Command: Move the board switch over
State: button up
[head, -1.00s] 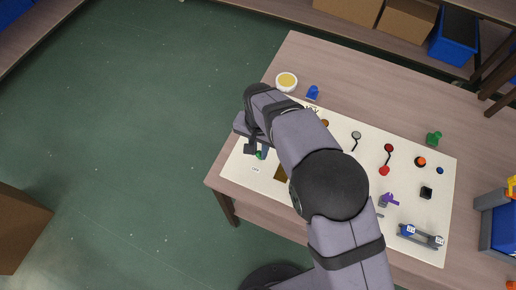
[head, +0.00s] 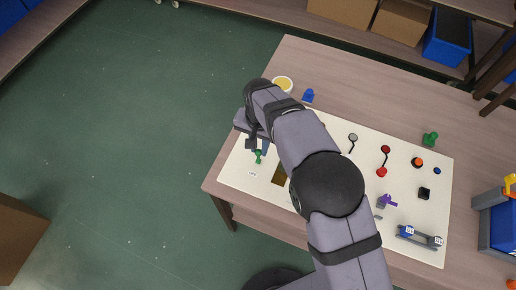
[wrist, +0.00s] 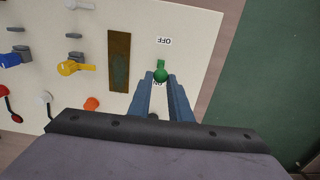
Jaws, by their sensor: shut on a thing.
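The board switch is a small green lever with a round knob (wrist: 161,76). In the wrist view it stands between an OFF label (wrist: 164,41) and an ON label (wrist: 158,84), which is partly hidden. Its knob leans toward the ON label, away from OFF. My gripper (wrist: 161,80) is shut on the knob, one blue-grey finger on each side. In the head view the green switch (head: 258,157) shows beside my gripper at the left end of the white board (head: 235,180). My arm hides part of the board.
A brown plate (wrist: 119,61) lies beside the switch. A yellow switch (wrist: 75,67) and a blue one (wrist: 14,59) stand farther left in the wrist view. A yellow bowl (head: 283,85) and a blue piece (head: 308,96) sit behind the board. The table's left edge is close to my gripper.

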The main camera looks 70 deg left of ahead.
jog(key=shift+w+a, duration=0.15)
jog(key=shift+a, duration=0.05)
jog(key=shift+w+a+f+b, duration=0.1)
jog(key=shift+w+a+b, duration=0.2)
jog(key=shift+w+a, duration=0.25)
jog(key=shift+w+f, duration=0.1)
dwell(0.4)
jog(key=shift+w+a+f, duration=0.15)
jog(key=shift+w+a, duration=0.15)
jog(key=shift+a, duration=0.05)
jog(key=o, duration=0.9)
